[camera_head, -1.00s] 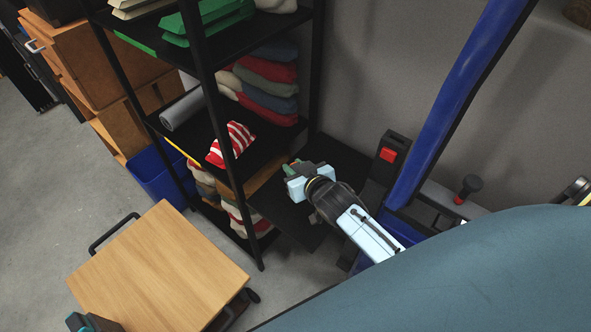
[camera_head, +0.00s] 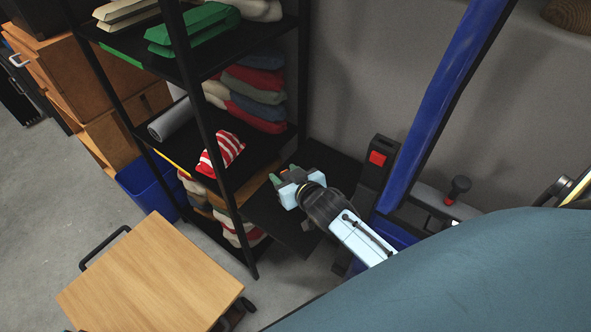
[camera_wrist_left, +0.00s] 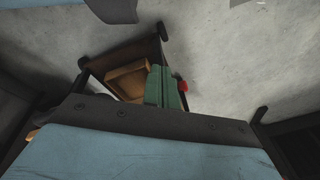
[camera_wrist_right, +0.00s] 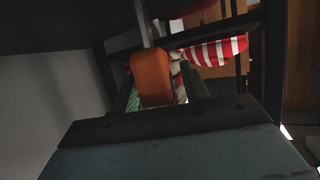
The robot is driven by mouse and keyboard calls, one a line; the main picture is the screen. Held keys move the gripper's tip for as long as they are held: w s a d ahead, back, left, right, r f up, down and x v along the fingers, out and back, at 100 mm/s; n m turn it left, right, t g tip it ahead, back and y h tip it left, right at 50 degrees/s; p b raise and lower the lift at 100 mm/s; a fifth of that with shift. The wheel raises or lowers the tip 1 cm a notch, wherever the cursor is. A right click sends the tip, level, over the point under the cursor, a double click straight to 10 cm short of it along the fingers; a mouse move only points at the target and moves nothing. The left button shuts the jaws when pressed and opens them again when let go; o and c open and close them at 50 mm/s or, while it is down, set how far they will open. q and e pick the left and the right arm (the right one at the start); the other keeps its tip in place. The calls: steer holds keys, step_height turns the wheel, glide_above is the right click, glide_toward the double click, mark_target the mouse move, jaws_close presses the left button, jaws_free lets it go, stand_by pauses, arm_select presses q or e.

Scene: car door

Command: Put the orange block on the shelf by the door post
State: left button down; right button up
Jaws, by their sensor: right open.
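The orange block (camera_wrist_right: 152,77) stands out between the two green fingers of my right gripper (camera_wrist_right: 163,92) in the right wrist view. The fingers are open on either side of it, and I cannot tell whether either touches it. In the head view my right gripper (camera_head: 277,179) is over a low dark shelf (camera_head: 275,222) beside the blue door post (camera_head: 445,100); the block is not clearly visible there. My left gripper (camera_wrist_left: 165,86) shows only in the left wrist view, its green fingers together with nothing visible between them.
A black rack (camera_head: 187,62) holds folded cloths and a red-and-white striped bag (camera_head: 222,153). A wood-topped cart (camera_head: 150,275) stands at lower left, near a blue bin (camera_head: 148,185). A black post with a red button (camera_head: 377,158) stands beside the door post. A large teal panel (camera_head: 450,275) fills the lower right.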

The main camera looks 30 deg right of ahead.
arm_select(q)
steer(key=s+f+p, duration=0.1)
steer(key=s+f, duration=0.1)
steer(key=s, duration=0.2)
steer(key=s+a+f+g+p, duration=0.1)
steer(key=s+f+p, duration=0.1)
steer(key=s, duration=0.3)
steer(key=shift+a+f, duration=0.25)
steer(key=shift+f, duration=0.05)
arm_select(e)
steer(key=v, duration=1.2)
